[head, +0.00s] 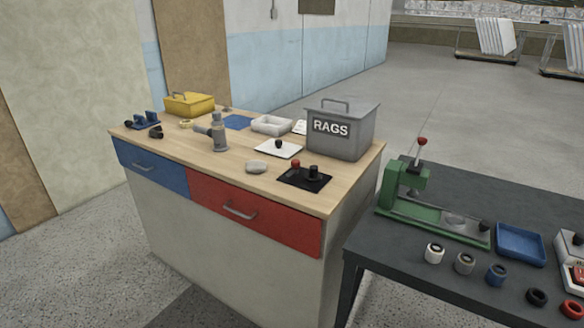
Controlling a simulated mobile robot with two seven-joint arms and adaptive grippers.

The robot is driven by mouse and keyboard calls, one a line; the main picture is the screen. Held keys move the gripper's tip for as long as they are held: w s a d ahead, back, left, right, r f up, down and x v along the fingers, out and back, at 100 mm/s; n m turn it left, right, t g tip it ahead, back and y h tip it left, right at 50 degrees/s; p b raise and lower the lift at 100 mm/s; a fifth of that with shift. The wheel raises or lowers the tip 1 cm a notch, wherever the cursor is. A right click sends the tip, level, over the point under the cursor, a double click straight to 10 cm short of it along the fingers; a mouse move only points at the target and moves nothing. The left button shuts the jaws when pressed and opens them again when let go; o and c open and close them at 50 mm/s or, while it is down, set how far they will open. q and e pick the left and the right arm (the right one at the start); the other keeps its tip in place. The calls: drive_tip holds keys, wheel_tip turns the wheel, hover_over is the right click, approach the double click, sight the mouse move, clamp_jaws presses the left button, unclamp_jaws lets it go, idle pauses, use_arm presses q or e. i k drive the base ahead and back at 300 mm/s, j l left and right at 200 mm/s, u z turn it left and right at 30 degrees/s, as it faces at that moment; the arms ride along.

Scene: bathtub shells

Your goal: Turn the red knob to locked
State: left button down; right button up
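A small red knob (296,164) stands on a black plate (306,180) near the front right of the wooden workbench top. A black knob (314,171) stands beside it on the same plate, to the right. Any locked or unlocked marking on the plate is too small to read, so I cannot tell which way the red knob is set. Neither of my grippers is in view.
A grey RAGS bin (342,130) stands just behind the black plate. A pale stone-like block (256,167) lies left of it, and a grey valve-like fitting (218,133) stands farther left. A dark table (395,245) with a green press (425,208) adjoins at right.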

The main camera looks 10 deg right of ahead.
sight(296, 163)
drive_tip(key=i+j, duration=0.2)
drive_tip(key=j, duration=0.2)
drive_tip(key=i+j+z, duration=0.1)
drive_tip(key=i+j, duration=0.35)
drive_tip(key=j, duration=0.3)
drive_tip(key=z, duration=0.05)
